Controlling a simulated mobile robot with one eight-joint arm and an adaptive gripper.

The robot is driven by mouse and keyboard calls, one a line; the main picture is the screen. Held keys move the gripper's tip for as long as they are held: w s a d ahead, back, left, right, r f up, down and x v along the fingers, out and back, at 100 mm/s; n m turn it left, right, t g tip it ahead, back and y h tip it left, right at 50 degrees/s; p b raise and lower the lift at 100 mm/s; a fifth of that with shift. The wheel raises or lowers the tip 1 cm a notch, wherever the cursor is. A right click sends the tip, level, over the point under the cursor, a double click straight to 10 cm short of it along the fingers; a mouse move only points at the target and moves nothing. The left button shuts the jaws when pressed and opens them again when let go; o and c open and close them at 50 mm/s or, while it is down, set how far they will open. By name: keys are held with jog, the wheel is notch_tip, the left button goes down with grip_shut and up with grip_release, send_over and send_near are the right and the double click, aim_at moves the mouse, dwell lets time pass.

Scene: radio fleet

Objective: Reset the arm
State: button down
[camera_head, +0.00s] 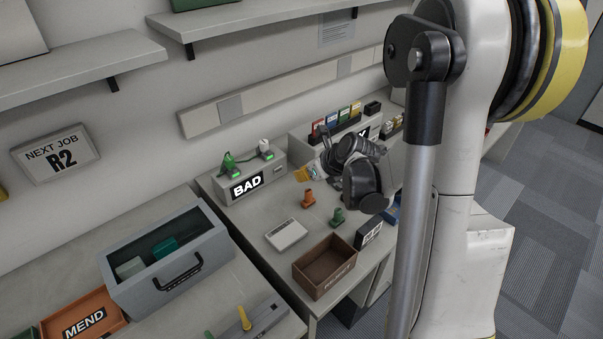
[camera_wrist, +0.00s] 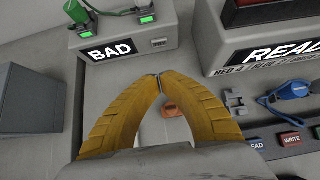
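My arm stands large at the right of the head view, and its dark wrist hangs over the bench. My gripper (camera_wrist: 157,77) has two yellow ribbed fingers whose tips meet in the wrist view. It is shut, and I see nothing held between the tips. In the head view the yellow fingers (camera_head: 303,174) show small beside the BAD box (camera_head: 246,182), apart from it. An orange item (camera_head: 307,198) stands on the bench below; an orange item (camera_wrist: 172,108) also shows between the fingers in the wrist view.
A green item (camera_head: 338,217), a pale flat pad (camera_head: 286,235) and a brown open box (camera_head: 325,268) are on the bench. A grey lidded bin (camera_head: 168,262) and orange MEND tray (camera_head: 84,317) stand left. A READ unit (camera_wrist: 262,50) and blue item (camera_wrist: 291,91) lie right. Shelves (camera_head: 250,30) hang above.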

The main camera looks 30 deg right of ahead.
dwell(0.3)
jog(key=s+a+r+n+g, duration=0.1)
jog(key=s+a+r+n, duration=0.8)
jog(key=n, duration=0.6)
jog(key=s+a+r+n+h, duration=0.1)
jog(key=s+a+n, duration=0.2)
jog(key=s+n, duration=0.3)
jog(key=s+a+r+n, duration=0.2)
jog(key=s+n, duration=0.4)
jog(key=n, duration=0.6)
jog(key=shift+s+a+n+g+h, duration=0.3)
jog(key=shift+a+n+h, duration=0.1)
jog(key=shift+a, duration=0.4)
